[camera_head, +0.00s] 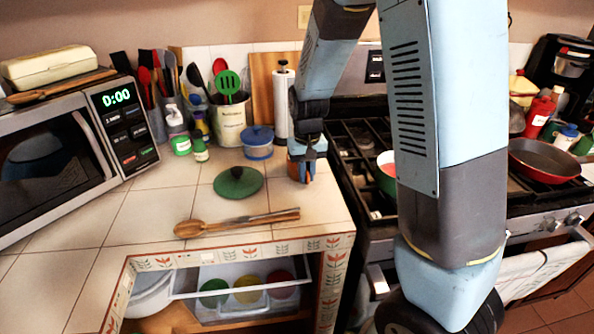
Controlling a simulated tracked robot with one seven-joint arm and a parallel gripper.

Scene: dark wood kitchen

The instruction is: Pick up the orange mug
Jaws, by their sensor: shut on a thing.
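The orange mug (294,169) stands on the tiled counter near its right edge, beside the stove. My gripper (307,171) reaches down from above and is shut on the mug. The fingers and wrist hide much of the mug. I cannot tell whether the mug touches the counter or is slightly raised.
A green lid (238,182) lies left of the mug, with wooden utensils (237,222) in front. A blue-lidded container (258,143) and a paper towel holder (283,105) stand close behind. The stove (355,150) is to the right. A microwave (60,150) fills the left.

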